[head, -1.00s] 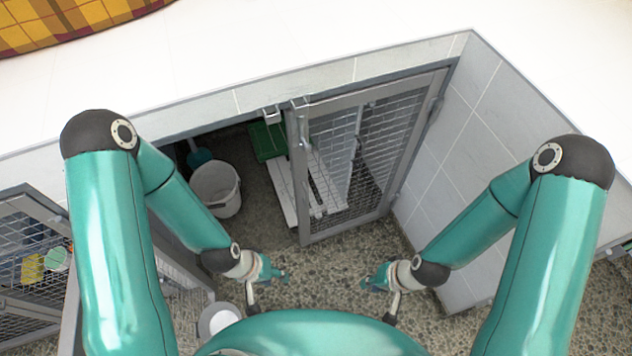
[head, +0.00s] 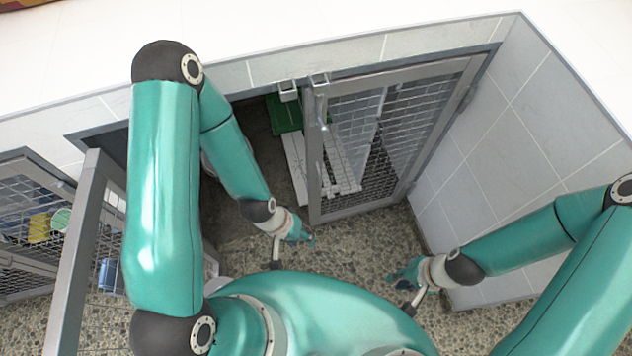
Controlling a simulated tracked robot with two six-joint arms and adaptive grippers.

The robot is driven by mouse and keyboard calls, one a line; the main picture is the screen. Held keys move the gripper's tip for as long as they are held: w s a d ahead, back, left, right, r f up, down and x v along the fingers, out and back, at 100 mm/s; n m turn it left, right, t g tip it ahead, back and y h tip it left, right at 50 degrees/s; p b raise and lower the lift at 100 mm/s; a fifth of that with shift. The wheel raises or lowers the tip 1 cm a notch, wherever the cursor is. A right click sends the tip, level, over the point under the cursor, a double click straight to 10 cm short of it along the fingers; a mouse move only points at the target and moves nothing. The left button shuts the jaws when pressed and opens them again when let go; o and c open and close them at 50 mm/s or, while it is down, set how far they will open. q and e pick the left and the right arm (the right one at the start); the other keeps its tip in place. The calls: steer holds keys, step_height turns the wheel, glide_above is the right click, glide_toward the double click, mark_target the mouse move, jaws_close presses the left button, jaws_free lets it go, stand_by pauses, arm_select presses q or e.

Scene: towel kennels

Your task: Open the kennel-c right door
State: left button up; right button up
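The right door (head: 386,146) of the kennel is a grey metal frame with wire mesh, hinged at its right side by the tiled wall. It stands closed or nearly closed; I cannot tell exactly. A metal latch handle (head: 321,108) sits near the top of its left upright. The left door (head: 80,255) is swung outward at the left, partly behind my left arm. My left gripper (head: 303,238) is low in front of the door's lower left corner, apart from it. My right gripper (head: 398,280) is low in front of the tiled wall, touching nothing. Both sets of fingers are too small to judge.
Inside the kennel are a green object (head: 286,113) and white slatted boards (head: 297,165). A tiled side wall (head: 520,150) bounds the right. Another mesh door (head: 28,205) is at far left. The pebbled floor before the door is clear.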

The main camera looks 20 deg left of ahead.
steer(key=s+a+f+m+g+y+b, duration=0.1)
steer(key=s+a+f+m+g+b, duration=0.1)
steer(key=s+f+m+g+b, duration=0.3)
steer(key=m+t+y+b, duration=1.2)
steer(key=m+t+b, duration=0.15)
steer(key=b, duration=0.65)
glide_toward(320, 182)
steer(key=shift+m+g, duration=0.35)
steer(key=shift+g, duration=0.1)
steer(key=b+x, duration=0.1)
steer(key=x, duration=0.2)
steer(key=b+x, duration=0.1)
steer(key=x, duration=0.2)
steer(key=b+x, duration=0.1)
steer(key=x, duration=0.3)
steer(key=shift+w, duration=0.35)
arm_select(q)
step_height(320, 182, down, 30)
steer(key=shift+f, duration=0.2)
arm_select(e)
steer(key=shift+r, duration=0.1)
steer(key=shift+c, duration=0.3)
